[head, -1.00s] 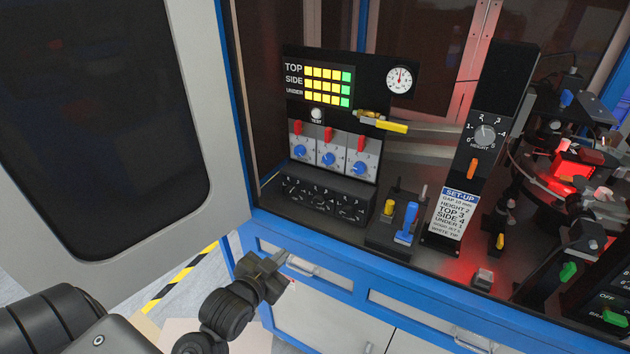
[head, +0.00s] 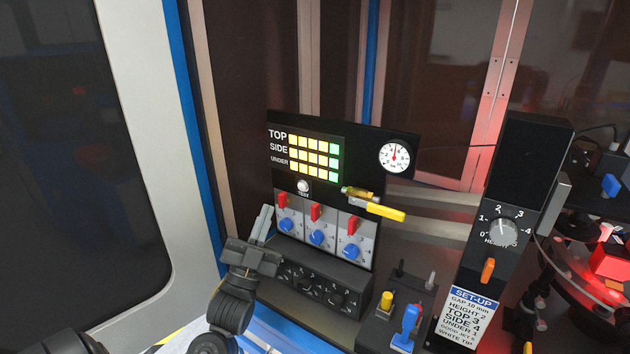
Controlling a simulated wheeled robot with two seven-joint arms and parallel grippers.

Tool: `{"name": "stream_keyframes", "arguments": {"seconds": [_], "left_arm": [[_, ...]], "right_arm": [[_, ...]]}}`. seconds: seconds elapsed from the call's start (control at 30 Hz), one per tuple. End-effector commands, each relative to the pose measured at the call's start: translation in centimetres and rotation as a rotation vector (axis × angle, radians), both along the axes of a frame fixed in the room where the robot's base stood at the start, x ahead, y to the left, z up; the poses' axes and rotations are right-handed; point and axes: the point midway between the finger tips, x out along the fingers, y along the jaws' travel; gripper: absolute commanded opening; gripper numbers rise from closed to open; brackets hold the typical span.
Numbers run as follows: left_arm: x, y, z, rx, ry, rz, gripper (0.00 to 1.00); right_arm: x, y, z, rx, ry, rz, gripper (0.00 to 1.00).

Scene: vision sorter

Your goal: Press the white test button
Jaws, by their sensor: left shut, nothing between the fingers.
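The white test button (head: 303,186) is a small round white knob on the black panel, with the label TEST under it. It sits below the lit indicator grid and above the red switches. My left gripper (head: 264,221) is shut and empty, with its fingers pointing up. In the picture it is below and left of the button, beside the left end of the switch row, and apart from the button. My right gripper is out of view.
Red switches with blue knobs (head: 317,238) are right of my gripper, above a black dial box (head: 316,282). A yellow-handled valve (head: 385,212) juts out right of the button. The open cabinet door (head: 130,150) stands at left.

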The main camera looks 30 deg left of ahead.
Motion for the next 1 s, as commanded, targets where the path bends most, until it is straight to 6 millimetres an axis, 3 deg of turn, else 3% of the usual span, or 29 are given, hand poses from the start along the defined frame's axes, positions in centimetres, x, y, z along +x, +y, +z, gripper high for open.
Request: {"name": "stream_keyframes", "arguments": {"seconds": [0.2,0.33,0.47,0.7,1.0], "left_arm": [[0.5,-0.5,0.0,0.0,-0.001,-0.012,0.0],[0.6,-0.7,0.0,0.0,-0.001,-0.015,0.0],[1.1,-0.6,0.0,-0.001,-0.001,-0.015,0.0],[3.9,-0.4,-0.1,0.001,-0.003,-0.011,0.0],[7.6,-0.3,-0.1,0.0,0.0,-0.011,0.0]], "right_arm": [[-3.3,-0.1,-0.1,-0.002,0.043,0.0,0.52],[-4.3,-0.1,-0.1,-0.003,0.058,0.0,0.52],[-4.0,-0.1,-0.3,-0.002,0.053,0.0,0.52],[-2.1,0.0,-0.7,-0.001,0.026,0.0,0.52],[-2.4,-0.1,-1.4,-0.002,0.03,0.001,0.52]]}}
